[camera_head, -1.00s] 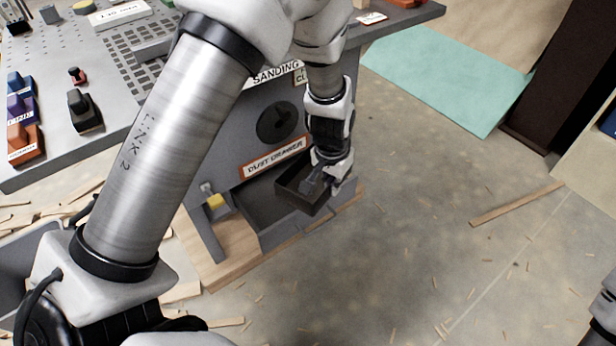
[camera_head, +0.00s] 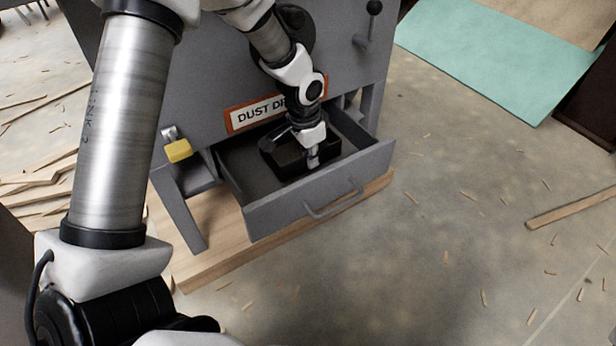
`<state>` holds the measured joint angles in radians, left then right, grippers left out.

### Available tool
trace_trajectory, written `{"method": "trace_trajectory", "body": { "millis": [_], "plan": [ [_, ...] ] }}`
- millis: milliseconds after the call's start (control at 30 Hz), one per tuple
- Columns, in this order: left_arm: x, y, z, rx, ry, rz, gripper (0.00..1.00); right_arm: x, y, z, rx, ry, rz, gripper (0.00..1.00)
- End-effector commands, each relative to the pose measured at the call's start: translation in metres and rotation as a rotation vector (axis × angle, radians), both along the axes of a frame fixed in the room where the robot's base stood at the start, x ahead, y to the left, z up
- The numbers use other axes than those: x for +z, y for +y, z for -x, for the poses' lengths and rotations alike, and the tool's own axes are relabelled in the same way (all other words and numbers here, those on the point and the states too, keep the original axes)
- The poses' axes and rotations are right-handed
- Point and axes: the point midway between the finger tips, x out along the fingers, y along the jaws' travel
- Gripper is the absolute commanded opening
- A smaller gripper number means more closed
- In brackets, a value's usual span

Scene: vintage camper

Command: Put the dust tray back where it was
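The dust tray (camera_head: 286,163) is a small dark open box. It is inside the grey dust drawer (camera_head: 275,215), which is pulled out of the grey machine below an orange-edged label. My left gripper (camera_head: 311,156) reaches down from above and is shut on the tray's near side. The gripper hides part of the tray. I cannot tell whether the tray touches the drawer floor. My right gripper is not in view.
A yellow padlock-like piece (camera_head: 178,151) hangs left of the drawer. The machine stands on a wooden base (camera_head: 215,262). Wood strips lie at the left. The concrete floor (camera_head: 450,230) to the right is mostly clear, with scattered chips and a teal mat (camera_head: 490,60).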

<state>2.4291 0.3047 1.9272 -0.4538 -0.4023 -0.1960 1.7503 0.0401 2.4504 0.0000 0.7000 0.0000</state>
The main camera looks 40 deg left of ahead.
Motion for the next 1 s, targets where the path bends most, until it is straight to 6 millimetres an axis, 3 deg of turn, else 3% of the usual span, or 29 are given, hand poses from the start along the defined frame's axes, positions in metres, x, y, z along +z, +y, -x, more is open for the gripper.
{"method": "trace_trajectory", "body": {
  "millis": [267, 633, 700, 1000],
  "plan": [
    [-0.055, 0.000, 0.000, 0.000, 0.000, 0.000, 0.00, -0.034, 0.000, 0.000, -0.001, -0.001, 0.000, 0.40],
    [-0.056, 0.000, 0.000, 0.001, 0.000, 0.000, 0.00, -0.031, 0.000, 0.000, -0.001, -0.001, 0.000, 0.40],
    [-0.056, 0.000, 0.000, 0.001, -0.001, 0.001, 0.29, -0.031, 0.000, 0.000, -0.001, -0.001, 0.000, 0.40],
    [-0.056, 0.000, 0.000, 0.001, -0.001, 0.001, 0.31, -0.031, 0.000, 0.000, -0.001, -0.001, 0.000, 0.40]
  ]
}}
